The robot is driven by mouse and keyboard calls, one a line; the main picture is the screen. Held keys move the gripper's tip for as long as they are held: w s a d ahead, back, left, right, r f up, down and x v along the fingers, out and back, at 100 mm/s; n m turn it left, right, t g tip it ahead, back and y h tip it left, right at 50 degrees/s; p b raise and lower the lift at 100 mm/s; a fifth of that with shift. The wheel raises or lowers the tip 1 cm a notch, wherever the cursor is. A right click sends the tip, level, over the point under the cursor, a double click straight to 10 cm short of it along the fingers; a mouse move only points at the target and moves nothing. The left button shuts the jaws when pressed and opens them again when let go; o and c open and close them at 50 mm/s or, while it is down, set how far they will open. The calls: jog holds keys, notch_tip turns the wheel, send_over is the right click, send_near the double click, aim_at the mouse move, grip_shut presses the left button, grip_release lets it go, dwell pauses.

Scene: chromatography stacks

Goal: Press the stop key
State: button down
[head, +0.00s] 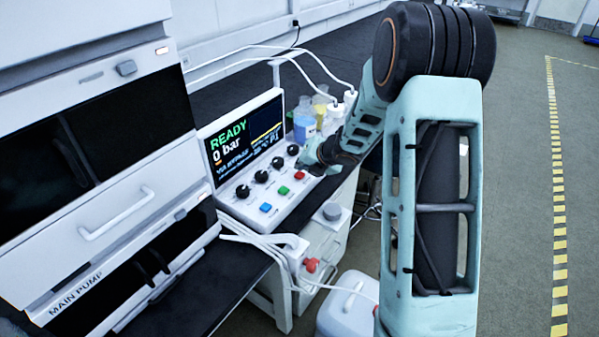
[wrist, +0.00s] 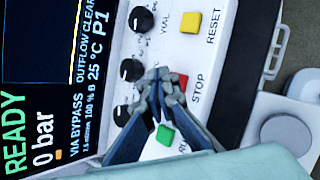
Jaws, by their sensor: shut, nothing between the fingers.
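The red stop key (head: 299,176) sits on the sloped white control panel, in a row with other coloured keys. In the wrist view the stop key (wrist: 181,83) is partly covered by my fingers, with the label STOP beside it. My gripper (head: 308,165) is shut and empty, low over the panel. In the wrist view the closed fingertips of my gripper (wrist: 160,76) lie just left of the red key. I cannot tell whether they touch the key or panel. The display (head: 243,138) reads READY and 0 bar.
A green key (wrist: 165,135) lies close below the fingers and a yellow RESET key (wrist: 190,22) above. Black knobs (wrist: 131,69) line the left side. Bottles (head: 305,125) with tubing stand behind the panel. A white jug (head: 348,303) is on the floor.

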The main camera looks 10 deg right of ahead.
aim_at(301, 175)
notch_tip(301, 175, up, 5)
jog(key=p, duration=0.4)
jog(key=shift+p, duration=0.3)
dwell(0.6)
